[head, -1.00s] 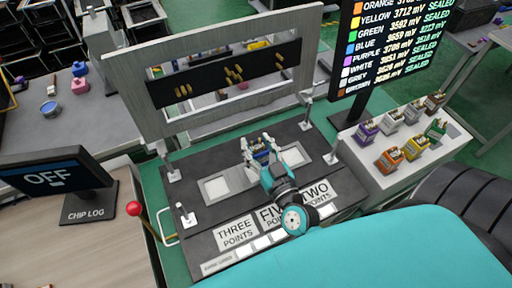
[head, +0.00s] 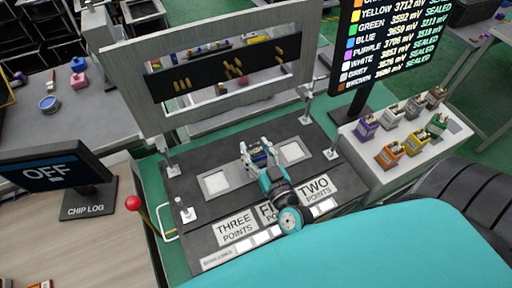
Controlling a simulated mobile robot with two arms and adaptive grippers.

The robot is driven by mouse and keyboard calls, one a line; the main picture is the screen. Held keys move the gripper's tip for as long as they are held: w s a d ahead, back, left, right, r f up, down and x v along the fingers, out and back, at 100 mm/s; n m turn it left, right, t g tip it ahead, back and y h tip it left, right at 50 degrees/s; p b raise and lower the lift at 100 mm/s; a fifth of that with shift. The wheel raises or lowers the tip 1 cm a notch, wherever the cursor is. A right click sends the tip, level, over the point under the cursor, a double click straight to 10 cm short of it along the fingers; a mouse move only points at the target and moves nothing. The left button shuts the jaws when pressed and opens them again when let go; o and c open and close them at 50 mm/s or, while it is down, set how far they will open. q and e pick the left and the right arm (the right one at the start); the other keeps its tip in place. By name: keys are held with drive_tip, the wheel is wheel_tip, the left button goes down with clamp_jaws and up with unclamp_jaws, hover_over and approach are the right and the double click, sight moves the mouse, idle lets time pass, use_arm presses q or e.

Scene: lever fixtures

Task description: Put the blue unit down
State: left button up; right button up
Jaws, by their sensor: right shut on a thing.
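The blue unit (head: 259,157) is a small block with a blue body and a light, detailed top. It sits between the fingers of my right gripper (head: 258,150), over the middle of the dark fixture board (head: 190,187). The gripper is shut on it. My gripper and wrist hide the middle of the board, so I cannot tell whether the unit touches it. My left gripper is not in view.
White posts stand at the board's corners. Several coloured units stand on the white table (head: 376,176) at right.

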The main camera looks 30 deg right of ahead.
drive_tip(key=o, duration=1.4)
drive_tip(key=shift+f, duration=0.1)
drive_tip(key=shift+r, duration=0.25)
drive_tip(key=shift+r+p, duration=0.45)
drive_tip(key=shift+r, duration=0.1)
drive_tip(key=shift+s+a+f+b, duration=0.15)
drive_tip(key=shift+s+b, duration=0.5)
drive_tip(key=shift+s, duration=1.35)
drive_tip(key=shift+s+a+r+b, duration=0.1)
drive_tip(key=shift+s+b, duration=0.5)
drive_tip(key=shift+s, duration=1.4)
drive_tip(key=shift+s+a+f+b, duration=0.15)
drive_tip(key=shift+s+b, duration=0.5)
drive_tip(key=shift+s, duration=1.35)
